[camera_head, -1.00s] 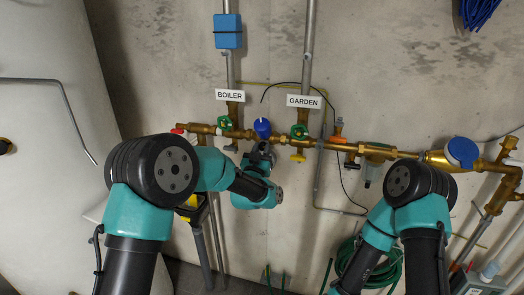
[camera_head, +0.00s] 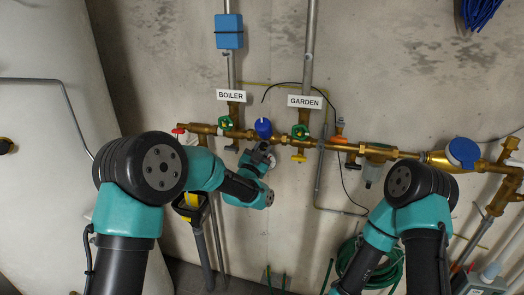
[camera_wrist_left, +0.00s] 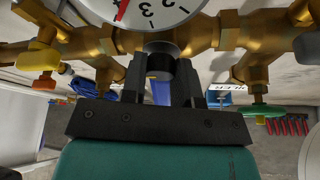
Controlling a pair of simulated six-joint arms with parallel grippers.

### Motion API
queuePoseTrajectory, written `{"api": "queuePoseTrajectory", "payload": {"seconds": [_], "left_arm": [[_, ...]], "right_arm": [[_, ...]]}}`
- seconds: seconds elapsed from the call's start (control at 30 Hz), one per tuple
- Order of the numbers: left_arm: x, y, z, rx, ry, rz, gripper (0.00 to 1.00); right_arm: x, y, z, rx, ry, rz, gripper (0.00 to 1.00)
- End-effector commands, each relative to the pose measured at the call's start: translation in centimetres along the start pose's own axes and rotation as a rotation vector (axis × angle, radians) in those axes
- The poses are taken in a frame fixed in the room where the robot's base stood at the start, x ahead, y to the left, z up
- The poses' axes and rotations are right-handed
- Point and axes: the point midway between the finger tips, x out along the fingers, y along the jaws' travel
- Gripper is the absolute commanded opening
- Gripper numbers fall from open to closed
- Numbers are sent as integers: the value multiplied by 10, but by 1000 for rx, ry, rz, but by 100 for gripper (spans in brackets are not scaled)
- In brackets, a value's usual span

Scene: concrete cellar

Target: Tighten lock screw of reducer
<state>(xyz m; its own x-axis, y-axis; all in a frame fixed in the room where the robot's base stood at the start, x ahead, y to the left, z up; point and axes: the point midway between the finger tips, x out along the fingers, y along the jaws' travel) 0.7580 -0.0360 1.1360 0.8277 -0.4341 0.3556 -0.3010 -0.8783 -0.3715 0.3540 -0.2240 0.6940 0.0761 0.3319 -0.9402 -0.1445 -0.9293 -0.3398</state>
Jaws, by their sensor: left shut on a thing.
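The reducer is on the brass pipe run; its blue cap (camera_head: 263,127) shows just above my left gripper (camera_head: 262,150) in the head view. In the left wrist view, a short black knob (camera_wrist_left: 160,67), which looks like the lock screw, sits between the fingers of my left gripper (camera_wrist_left: 162,90), below the white gauge dial (camera_wrist_left: 155,10). The gripper is shut on this knob. A blue part (camera_wrist_left: 162,93) shows behind it. The contact is partly hidden by the fingers. My right arm shows at the right, but its gripper is out of view.
Green-handled valves (camera_head: 225,123) stand left and right of the reducer, under the BOILER (camera_head: 231,95) and GARDEN (camera_head: 304,101) signs. A yellow handle (camera_head: 299,158) is close on the right. A large pale tank (camera_head: 45,110) fills the left side. A green hose coil (camera_head: 385,265) hangs lower right.

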Motion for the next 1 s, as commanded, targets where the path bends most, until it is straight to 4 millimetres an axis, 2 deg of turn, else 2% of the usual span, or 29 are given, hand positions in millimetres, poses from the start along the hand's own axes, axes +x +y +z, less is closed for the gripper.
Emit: {"api": "queuePoseTrajectory", "payload": {"seconds": [0.07,0.1,0.33,0.73,0.87,1.0], "left_arm": [[0,0,0,-1,-1,1,5],[0,0,0,-1,-1,1,31],[0,0,0,-1,-1,0,53],[-5,0,0,-2,-1,0,54],[-18,0,0,-1,-1,0,54],[-39,0,1,-2,-3,1,54]], "right_arm": [[0,0,0,0,0,0,43],[0,0,0,0,0,0,43],[0,0,0,0,0,0,43],[0,0,0,0,0,0,43],[0,0,0,0,0,0,43],[0,0,0,0,0,0,43]]}}
